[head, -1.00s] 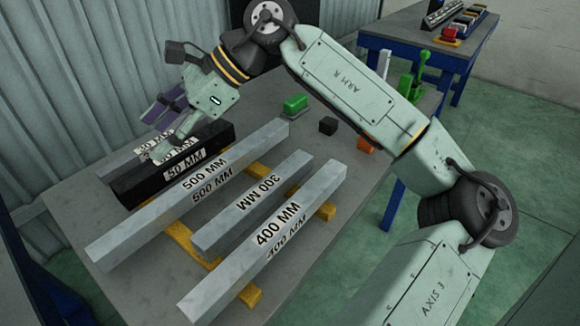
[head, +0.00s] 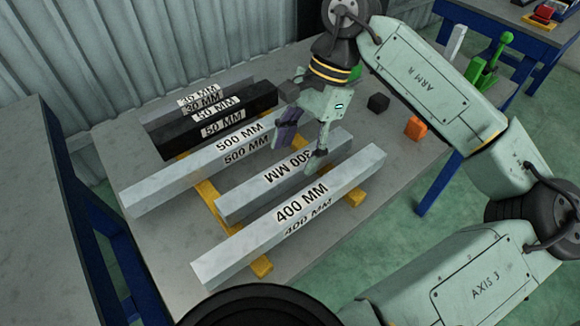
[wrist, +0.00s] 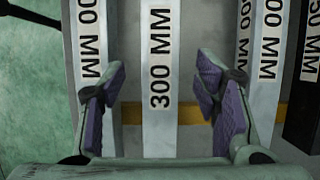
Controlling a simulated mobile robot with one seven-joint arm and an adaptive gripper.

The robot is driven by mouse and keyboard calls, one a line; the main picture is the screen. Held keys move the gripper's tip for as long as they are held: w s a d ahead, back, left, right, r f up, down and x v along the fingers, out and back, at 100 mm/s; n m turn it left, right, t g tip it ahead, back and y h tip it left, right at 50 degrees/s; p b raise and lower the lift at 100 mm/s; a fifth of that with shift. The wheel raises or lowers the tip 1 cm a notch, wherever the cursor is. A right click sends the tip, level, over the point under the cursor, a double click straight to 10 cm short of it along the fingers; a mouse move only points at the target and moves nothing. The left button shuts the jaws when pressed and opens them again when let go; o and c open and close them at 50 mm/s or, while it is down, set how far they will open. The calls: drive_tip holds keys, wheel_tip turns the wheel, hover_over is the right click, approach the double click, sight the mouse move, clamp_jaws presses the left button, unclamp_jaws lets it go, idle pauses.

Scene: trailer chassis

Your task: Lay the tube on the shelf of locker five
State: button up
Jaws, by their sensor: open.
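Several square-section tubes lie side by side on the workbench (head: 160,270). The grey 300 MM tube (head: 245,205) lies between the longer 500 MM tube (head: 160,187) and the 400 MM tube (head: 235,248). My gripper (head: 303,145) is open over the far part of the 300 MM tube. In the wrist view the 300 MM tube (wrist: 158,45) runs lengthwise between the open, purple-padded fingers of my gripper (wrist: 165,105), with a gap on both sides. No locker or shelf shows in either view.
Yellow strips (head: 262,266) lie under the tubes. A black 50 MM bar (head: 180,140) lies behind, by the corrugated wall. A black cube (head: 378,102) and an orange block (head: 415,128) stand right of my gripper. Another blue-framed bench (head: 520,30) stands at the far right.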

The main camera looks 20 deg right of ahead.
sight(289, 166)
drive_tip(key=p+x, duration=0.1)
drive_tip(key=x, duration=0.3)
drive_tip(key=shift+a, duration=0.25)
drive_tip(key=shift+c, duration=0.2)
clamp_jaws()
idle(0.5)
